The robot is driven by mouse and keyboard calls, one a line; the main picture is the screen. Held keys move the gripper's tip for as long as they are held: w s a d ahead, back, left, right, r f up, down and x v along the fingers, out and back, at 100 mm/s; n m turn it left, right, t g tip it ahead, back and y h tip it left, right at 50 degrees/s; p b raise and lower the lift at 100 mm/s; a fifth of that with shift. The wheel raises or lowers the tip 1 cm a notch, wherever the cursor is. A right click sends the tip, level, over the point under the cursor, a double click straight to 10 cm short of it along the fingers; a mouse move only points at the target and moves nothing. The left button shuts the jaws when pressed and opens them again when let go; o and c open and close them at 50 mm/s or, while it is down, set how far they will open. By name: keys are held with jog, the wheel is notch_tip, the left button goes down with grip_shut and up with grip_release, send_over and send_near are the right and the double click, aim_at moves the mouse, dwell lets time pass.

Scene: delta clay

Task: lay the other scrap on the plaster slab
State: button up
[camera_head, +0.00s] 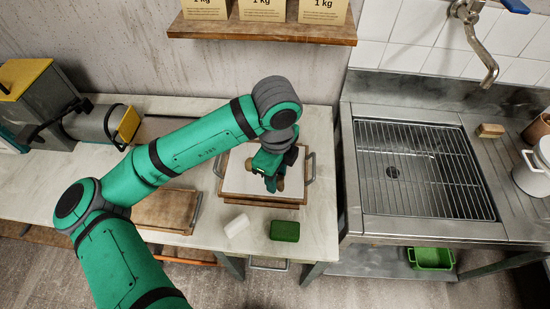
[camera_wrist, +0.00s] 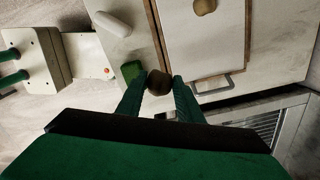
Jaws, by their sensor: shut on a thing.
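The plaster slab (camera_head: 234,181) is a flat white square on a wooden board, and it also shows in the wrist view (camera_wrist: 200,45). One brown scrap (camera_wrist: 204,6) lies on the slab; in the head view it shows just left of my gripper (camera_head: 249,164). My gripper (camera_wrist: 160,90) is shut on the other brown scrap (camera_wrist: 159,82), which sits between the fingertips. In the head view this held scrap (camera_head: 280,185) appears over the front right part of the slab. The arm hides part of the slab there.
A white block (camera_head: 236,225) and a green block (camera_head: 285,231) lie on the bench in front of the slab. Metal handles (camera_head: 311,167) stand at the board's sides. A sink with a wire rack (camera_head: 425,170) is to the right. A shelf with bags (camera_head: 262,32) hangs above.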

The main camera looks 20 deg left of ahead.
jog(key=w+a+f, duration=0.1)
jog(key=w+f, duration=0.1)
jog(key=w, duration=0.2)
jog(key=w+a+f, duration=0.1)
jog(key=w+f, duration=0.2)
jog(key=w+a+f, duration=0.1)
jog(key=w+f, duration=0.2)
jog(key=w, duration=0.1)
jog(key=shift+w+f, duration=0.25)
jog(key=shift+w, duration=0.1)
jog(key=shift+w+f, duration=0.2)
jog(key=shift+f, duration=0.15)
jog(key=shift+w+f, duration=0.15)
jog(key=shift+f, duration=1.45)
jog(key=shift+f, duration=0.2)
jog(key=o, duration=1.2)
jog(key=shift+a, duration=0.1)
